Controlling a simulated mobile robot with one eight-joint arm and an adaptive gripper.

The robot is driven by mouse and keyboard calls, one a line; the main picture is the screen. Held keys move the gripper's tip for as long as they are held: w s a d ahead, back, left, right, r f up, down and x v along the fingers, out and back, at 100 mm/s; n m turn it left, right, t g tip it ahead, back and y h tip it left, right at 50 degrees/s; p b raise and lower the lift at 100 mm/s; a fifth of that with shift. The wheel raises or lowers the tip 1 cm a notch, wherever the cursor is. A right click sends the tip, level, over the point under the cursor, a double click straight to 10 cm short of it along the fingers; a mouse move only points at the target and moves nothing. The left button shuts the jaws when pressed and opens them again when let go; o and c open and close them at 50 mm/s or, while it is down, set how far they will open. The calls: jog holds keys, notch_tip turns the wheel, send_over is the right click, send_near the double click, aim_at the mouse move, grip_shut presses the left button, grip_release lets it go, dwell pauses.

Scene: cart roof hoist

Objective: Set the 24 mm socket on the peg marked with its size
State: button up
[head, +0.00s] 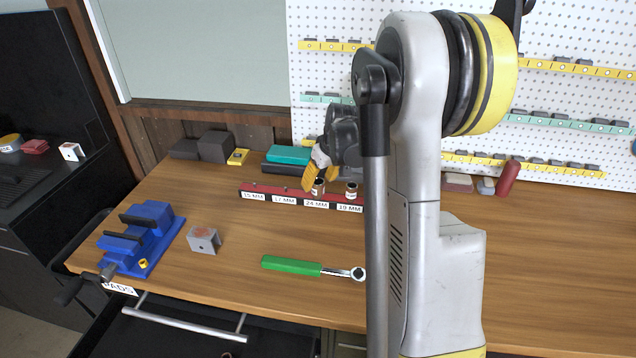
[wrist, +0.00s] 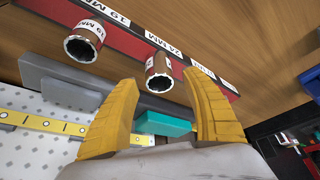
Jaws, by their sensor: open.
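The red rail (head: 272,189) on the bench carries labels 15 MM, 17 MM, 24 MM and 19 MM from left to right. One metal socket (head: 318,188) stands at the 24 MM place, and it also shows in the wrist view (wrist: 158,73). A second socket (head: 351,191) stands at the 19 MM place, at upper left in the wrist view (wrist: 83,42).
A blue vise (head: 140,235), a grey block (head: 204,240) and a green-handled ratchet (head: 300,266) lie on the bench in front. A teal box (head: 288,155) stands behind the rail. A white pegboard (head: 560,95) with strips rises behind. My arm hides the bench's middle.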

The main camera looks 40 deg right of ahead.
jog(key=v, duration=1.1)
jog(key=s+a+b, duration=0.1)
jog(key=s+a, duration=0.2)
jog(key=a, duration=0.3)
jog(key=s+a+r+t+b, duration=0.1)
jog(key=s+a, duration=0.2)
jog(key=a, duration=0.3)
jog(key=s+a+b, duration=0.1)
jog(key=s+a, duration=0.1)
jog(key=a, duration=0.5)
jog(key=s+a+f+t+b, duration=0.1)
jog(key=s+a+f+b, duration=0.1)
jog(key=s+a+f, duration=0.3)
jog(key=s+a, duration=0.4)
jog(key=s, duration=0.1)
jog(key=shift+s+a+f+n+t, duration=0.15)
jog(key=shift+s+a+n+t, duration=0.1)
jog(key=shift+n+t, duration=0.05)
